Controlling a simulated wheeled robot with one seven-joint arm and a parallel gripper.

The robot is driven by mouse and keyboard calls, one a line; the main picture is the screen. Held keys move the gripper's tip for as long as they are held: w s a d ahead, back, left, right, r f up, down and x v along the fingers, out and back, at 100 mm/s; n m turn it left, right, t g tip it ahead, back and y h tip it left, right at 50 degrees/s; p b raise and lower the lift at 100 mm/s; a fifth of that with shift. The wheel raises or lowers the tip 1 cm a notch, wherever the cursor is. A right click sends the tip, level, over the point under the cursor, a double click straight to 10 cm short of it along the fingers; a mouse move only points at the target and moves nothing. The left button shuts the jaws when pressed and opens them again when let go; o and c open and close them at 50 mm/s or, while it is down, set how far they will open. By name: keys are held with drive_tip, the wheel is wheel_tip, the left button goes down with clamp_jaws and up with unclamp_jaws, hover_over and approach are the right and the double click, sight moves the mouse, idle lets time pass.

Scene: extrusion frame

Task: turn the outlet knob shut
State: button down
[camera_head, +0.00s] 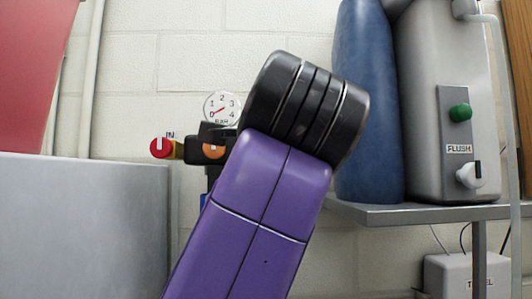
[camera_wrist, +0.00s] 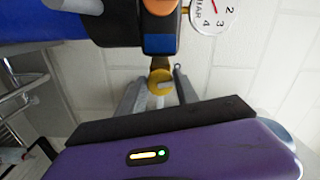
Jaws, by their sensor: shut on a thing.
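The outlet knob (camera_wrist: 160,76) is small and yellow, on a brass stem below the dark valve body in the wrist view. My gripper (camera_wrist: 158,88) has its two grey fingers on either side of it and is shut on it. The fingers hide part of the knob, so its exact turn is hard to read. In the head view my purple arm hides the outlet knob and my gripper. The black valve body (camera_head: 203,150) with its orange disc shows just left of my arm.
A red knob (camera_head: 161,148) by an "IN" label sits left of the valve. A round bar gauge (camera_head: 222,108) stands above it. At right, a grey shelf (camera_head: 430,213) carries a blue cylinder (camera_head: 368,100) and a FLUSH unit (camera_head: 440,60). A grey panel (camera_head: 80,225) stands at lower left.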

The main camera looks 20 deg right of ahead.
drive_tip(key=shift+m, duration=1.2)
drive_tip(key=c, duration=0.9)
unclamp_jaws()
drive_tip(key=shift+c, duration=0.2)
drive_tip(key=b+v, duration=0.3)
drive_tip(key=v, duration=0.4)
drive_tip(key=shift+s, duration=0.4)
